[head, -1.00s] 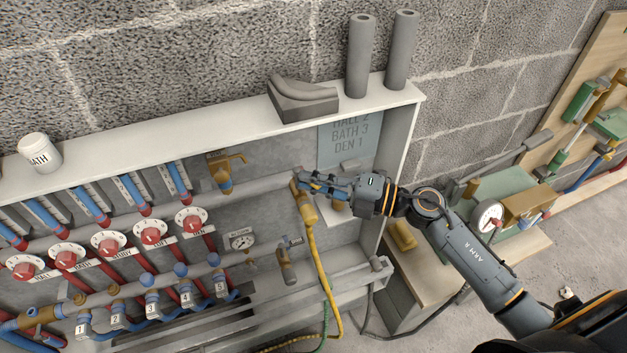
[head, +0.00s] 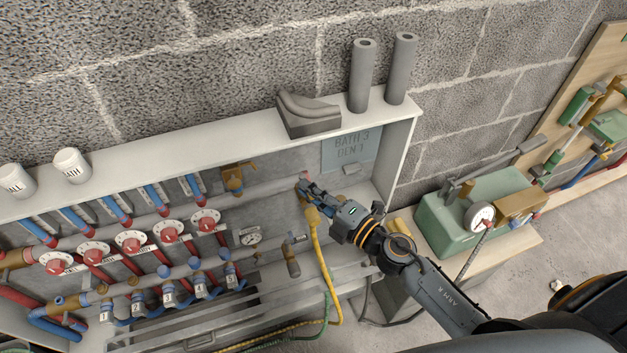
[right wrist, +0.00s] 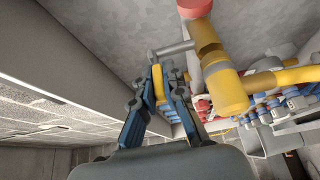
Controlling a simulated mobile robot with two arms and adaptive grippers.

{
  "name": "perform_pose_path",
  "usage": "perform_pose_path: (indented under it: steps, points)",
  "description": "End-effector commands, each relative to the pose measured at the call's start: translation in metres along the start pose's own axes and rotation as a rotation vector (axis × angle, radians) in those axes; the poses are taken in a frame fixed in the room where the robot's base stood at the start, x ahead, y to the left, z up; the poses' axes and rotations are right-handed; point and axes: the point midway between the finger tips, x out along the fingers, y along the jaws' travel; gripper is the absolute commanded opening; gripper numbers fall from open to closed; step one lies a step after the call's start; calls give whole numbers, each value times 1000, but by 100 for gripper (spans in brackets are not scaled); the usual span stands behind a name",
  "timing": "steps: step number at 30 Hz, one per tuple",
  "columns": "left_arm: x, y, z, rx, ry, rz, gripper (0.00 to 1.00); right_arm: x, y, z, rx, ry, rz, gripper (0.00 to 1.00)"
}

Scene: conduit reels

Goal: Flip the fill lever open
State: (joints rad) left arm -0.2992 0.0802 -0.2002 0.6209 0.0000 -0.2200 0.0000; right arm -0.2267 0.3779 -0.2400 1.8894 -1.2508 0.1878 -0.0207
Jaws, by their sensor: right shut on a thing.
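My right gripper (head: 309,190) reaches into the grey cabinet from the lower right, at the brass fill valve (head: 312,216) with the yellow hose on it. In the right wrist view, the blue fingers of the gripper (right wrist: 160,88) are shut on a yellow lever (right wrist: 158,82). A grey stem (right wrist: 178,48) runs from the lever's end towards the pipe of the brass valve (right wrist: 226,88). In the head view the fingers hide most of the lever. My left gripper is not in view.
Red dial knobs (head: 131,242) and blue-capped pipes stand to the left. A pressure gauge (head: 250,236) and a second valve (head: 292,260) are close by. The yellow hose (head: 328,275) hangs below. A green pump unit (head: 465,215) stands right of the cabinet.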

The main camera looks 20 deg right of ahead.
Motion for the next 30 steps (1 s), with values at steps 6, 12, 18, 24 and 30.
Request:
perform_pose_path:
  steps: [6,12,18,24,30]
  points:
    - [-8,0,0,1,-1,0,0,1,0,-4,4,-81,0,0]
    - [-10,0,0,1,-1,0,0,2,-1,-5,2,-107,-1,0]
    - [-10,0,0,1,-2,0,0,2,-1,-4,1,-109,-1,0]
    - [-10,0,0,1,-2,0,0,2,-1,-4,1,-108,-1,23]
    - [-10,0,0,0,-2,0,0,2,-1,-4,1,-107,0,34]
